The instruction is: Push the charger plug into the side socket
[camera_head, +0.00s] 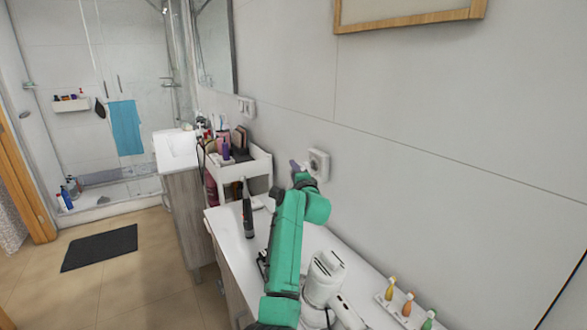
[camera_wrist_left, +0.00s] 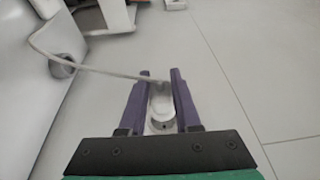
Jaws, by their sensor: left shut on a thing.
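The white side socket (camera_head: 318,165) is on the wall above the counter. My left gripper (camera_head: 297,168), on a green arm, is close beside the socket, just to its left in the head view. In the left wrist view the gripper's purple fingers (camera_wrist_left: 157,88) are shut on the pale charger plug (camera_wrist_left: 161,105). A thin light cable (camera_wrist_left: 100,69) runs from the plug to the left. The head view is too small to tell whether the plug touches the socket. The socket cannot be made out in the wrist view. My right gripper is not in view.
A white cart tray (camera_head: 247,168) with bottles stands at the counter's far end. A dark upright toothbrush-like item (camera_head: 247,212) stands on the counter. A white device (camera_head: 326,272) and a small tray of coloured bottles (camera_head: 394,310) are nearer. The wall borders the counter's right side.

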